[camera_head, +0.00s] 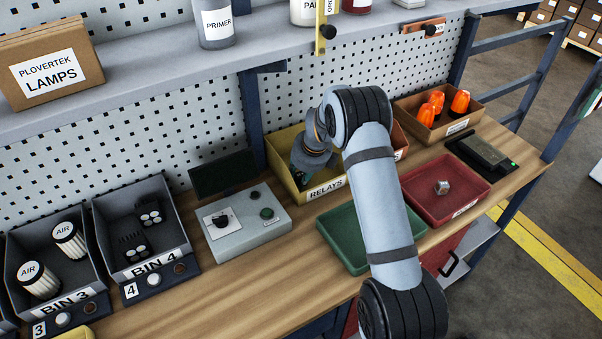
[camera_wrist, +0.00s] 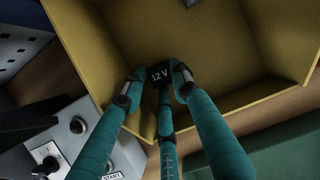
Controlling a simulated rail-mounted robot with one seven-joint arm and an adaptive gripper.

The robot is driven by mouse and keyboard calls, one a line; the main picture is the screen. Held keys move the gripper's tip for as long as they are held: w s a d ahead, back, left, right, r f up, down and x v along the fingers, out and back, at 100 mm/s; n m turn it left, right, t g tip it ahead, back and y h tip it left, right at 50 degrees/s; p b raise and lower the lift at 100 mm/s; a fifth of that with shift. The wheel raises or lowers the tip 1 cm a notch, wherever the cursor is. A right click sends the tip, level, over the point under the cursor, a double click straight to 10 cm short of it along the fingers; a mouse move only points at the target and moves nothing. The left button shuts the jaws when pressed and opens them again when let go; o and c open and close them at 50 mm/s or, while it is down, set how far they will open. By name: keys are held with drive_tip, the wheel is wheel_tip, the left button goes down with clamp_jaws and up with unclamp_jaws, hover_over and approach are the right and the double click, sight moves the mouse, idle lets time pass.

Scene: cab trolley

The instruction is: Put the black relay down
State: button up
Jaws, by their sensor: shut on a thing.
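The black relay (camera_wrist: 160,72), marked 12 V, sits between the fingertips of my gripper (camera_wrist: 157,85) in the wrist view. My teal fingers are shut on it. The relay and fingers are over or inside the yellow bin (camera_wrist: 82,45), near its front wall; whether the relay touches the bin floor I cannot tell. In the head view my gripper (camera_head: 304,160) reaches into the yellow bin labelled RELAYS (camera_head: 283,163), and the relay is hidden there. A small grey thing (camera_wrist: 191,2) shows in the bin at the top edge of the wrist view.
A green tray (camera_head: 340,243) lies in front of the yellow bin, partly behind my arm. A red tray (camera_head: 466,181) holds a small metal part. A grey control box (camera_head: 245,225) stands left of the bin. A bin of orange lamps (camera_head: 466,120) stands to the right.

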drive_tip(key=shift+f, duration=0.1)
drive_tip(key=o, duration=1.1)
drive_tip(key=shift+r, duration=0.25)
drive_tip(key=b+v, duration=0.2)
drive_tip(key=v, duration=1)
drive_tip(key=shift+o, duration=0.9)
